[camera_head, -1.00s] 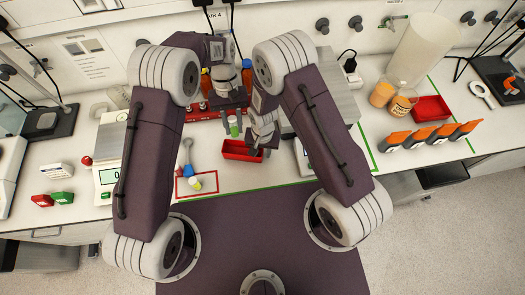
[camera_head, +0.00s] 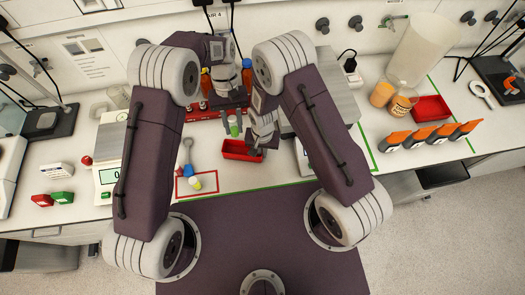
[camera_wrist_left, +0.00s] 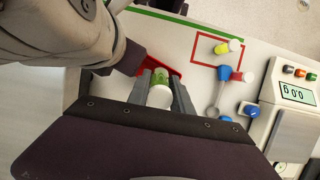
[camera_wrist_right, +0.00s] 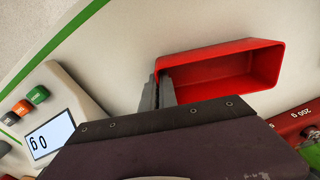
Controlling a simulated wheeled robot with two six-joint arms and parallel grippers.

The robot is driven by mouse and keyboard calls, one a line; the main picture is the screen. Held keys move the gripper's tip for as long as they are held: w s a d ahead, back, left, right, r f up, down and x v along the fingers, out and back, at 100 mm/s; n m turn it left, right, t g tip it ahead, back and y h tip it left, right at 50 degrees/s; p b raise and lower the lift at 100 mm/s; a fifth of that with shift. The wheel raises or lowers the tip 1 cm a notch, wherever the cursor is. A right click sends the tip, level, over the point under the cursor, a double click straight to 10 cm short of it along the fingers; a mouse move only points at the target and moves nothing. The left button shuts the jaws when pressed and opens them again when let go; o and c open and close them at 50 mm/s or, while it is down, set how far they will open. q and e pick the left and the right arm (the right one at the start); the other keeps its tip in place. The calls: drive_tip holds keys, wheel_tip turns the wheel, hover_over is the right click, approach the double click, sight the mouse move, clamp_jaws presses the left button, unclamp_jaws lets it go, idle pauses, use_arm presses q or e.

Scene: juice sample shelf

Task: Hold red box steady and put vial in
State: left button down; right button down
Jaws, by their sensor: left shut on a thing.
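My left gripper (camera_wrist_left: 163,88) is shut on a vial with a green label and a white end (camera_wrist_left: 160,92). The vial also shows in the head view (camera_head: 233,127), held over or just behind the rear edge of the red box (camera_head: 238,157). The open-topped red box sits on the bench, and in the right wrist view (camera_wrist_right: 225,72) it looks empty. My right gripper (camera_wrist_right: 158,88) has one finger inside the box and one outside, with the end wall between them. In the head view my right gripper (camera_head: 262,143) is at the box's right end.
Another vial (camera_head: 195,183) lies in a red outlined square, near a blue-ended spatula (camera_head: 188,157). A scale (camera_head: 108,165) stands at left. A second red box (camera_head: 432,108) and orange-topped items (camera_head: 425,135) are at right.

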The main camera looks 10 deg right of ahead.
idle(0.9)
use_arm(q)
drive_tip(key=shift+s+f+n, duration=0.15)
drive_tip(key=shift+f+n, duration=0.1)
drive_tip(key=shift+n, duration=0.15)
hover_over(238, 151)
wheel_tip(238, 151, down, 10)
drive_tip(key=shift+d+r, duration=0.1)
drive_tip(key=shift+f, duration=0.65)
drive_tip(key=c, duration=1.4)
unclamp_jaws()
drive_tip(key=shift+c, duration=0.2)
drive_tip(key=shift+r, duration=0.1)
drive_tip(key=v, duration=1.3)
drive_tip(key=shift+s, duration=0.15)
